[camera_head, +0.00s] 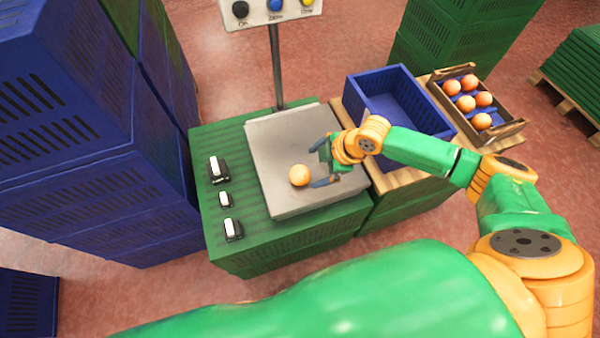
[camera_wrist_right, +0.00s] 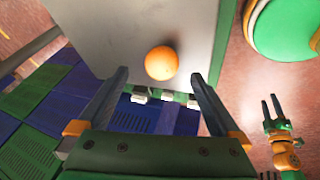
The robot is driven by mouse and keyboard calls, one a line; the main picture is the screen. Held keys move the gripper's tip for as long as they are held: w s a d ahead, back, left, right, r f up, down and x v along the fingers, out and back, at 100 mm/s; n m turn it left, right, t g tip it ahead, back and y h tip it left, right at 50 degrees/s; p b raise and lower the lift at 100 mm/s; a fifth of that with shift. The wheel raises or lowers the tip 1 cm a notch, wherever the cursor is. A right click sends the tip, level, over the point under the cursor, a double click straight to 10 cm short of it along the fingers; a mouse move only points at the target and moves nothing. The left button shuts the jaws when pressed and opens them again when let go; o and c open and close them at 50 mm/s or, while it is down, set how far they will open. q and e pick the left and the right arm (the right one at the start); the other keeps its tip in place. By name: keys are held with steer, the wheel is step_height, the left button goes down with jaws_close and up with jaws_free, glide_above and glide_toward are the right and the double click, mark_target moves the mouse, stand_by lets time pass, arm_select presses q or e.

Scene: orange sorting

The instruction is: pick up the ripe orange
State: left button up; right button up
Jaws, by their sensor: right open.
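A single orange (camera_head: 300,175) lies on the flat grey scale plate (camera_head: 285,135) on top of a green crate. My right gripper (camera_head: 319,164) comes in from the right, open and empty, with its fingertips just to the right of the orange. In the right wrist view the orange (camera_wrist_right: 161,63) shows ahead of the two spread fingers (camera_wrist_right: 158,76), untouched as far as I can see. My left gripper (camera_wrist_right: 272,104) shows small at the right of that view, with its fingers apart and nothing between them.
A blue crate (camera_head: 365,92), with no fruit visible, and a wooden-ended crate (camera_head: 500,134) holding several oranges stand right of the scale. The scale's post (camera_head: 277,70) and button panel rise behind. Stacked blue crates (camera_head: 70,150) fill the left. Black-and-white switches (camera_head: 218,169) sit left of the plate.

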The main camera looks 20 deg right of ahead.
mark_target(304, 173)
steer(key=x, duration=0.3)
steer(key=a+b+x, duration=0.1)
steer(key=x, duration=0.3)
steer(key=shift+s+r, duration=0.15)
steer(key=shift+s, duration=0.05)
steer(key=shift+r, duration=0.1)
steer(key=c, duration=1.4)
